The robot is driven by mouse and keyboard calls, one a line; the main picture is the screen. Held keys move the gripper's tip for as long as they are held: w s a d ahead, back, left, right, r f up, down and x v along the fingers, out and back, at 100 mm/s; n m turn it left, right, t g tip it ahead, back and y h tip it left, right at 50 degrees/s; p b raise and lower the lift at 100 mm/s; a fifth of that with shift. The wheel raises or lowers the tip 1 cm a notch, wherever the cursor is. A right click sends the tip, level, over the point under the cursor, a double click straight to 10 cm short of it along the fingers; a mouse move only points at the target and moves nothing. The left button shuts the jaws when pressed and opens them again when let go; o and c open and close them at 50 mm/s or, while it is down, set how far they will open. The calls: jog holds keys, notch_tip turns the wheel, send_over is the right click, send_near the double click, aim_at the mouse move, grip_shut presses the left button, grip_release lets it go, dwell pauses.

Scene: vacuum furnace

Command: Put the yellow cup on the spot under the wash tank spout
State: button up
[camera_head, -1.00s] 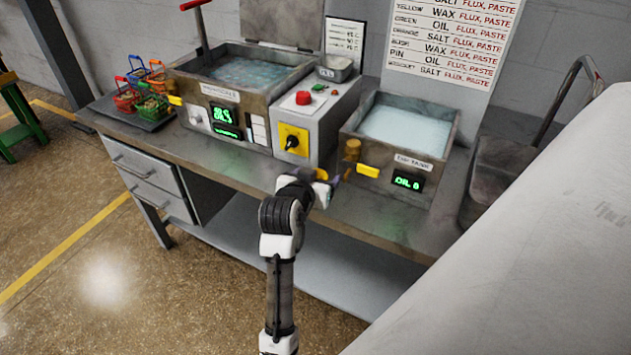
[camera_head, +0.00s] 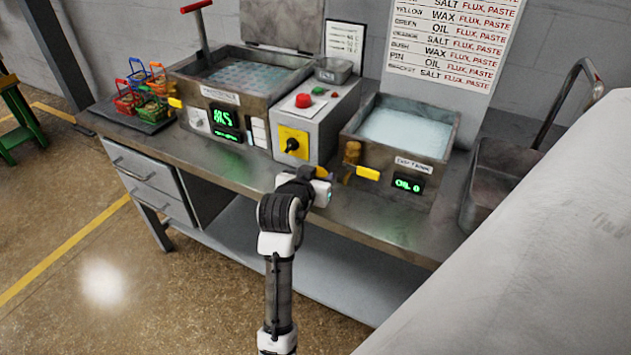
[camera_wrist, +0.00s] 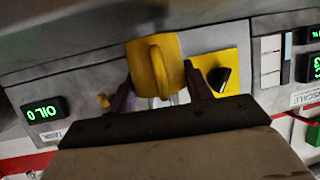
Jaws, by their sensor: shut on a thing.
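My gripper (camera_wrist: 160,95) is shut on the yellow cup (camera_wrist: 152,58), with one dark finger on each side of it in the wrist view. The cup's handle faces the wrist camera. The wash tank (camera_head: 385,160) is grey and filled with pale liquid. Its brass spout (camera_head: 351,156) is on its left front, beside a yellow lever (camera_head: 368,173). I cannot make out the spot under the spout.
The control box (camera_head: 318,118) has a red button and a yellow plate with a black knob. The ultrasonic-like tank (camera_head: 240,90) stands left of it, then coloured baskets (camera_head: 140,90). The bench front strip (camera_head: 235,165) is clear.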

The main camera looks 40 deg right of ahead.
notch_tip(320, 180, up, 18)
jog(key=b, duration=0.1)
jog(key=shift+r+b, duration=0.25)
jog(key=shift+b, duration=0.05)
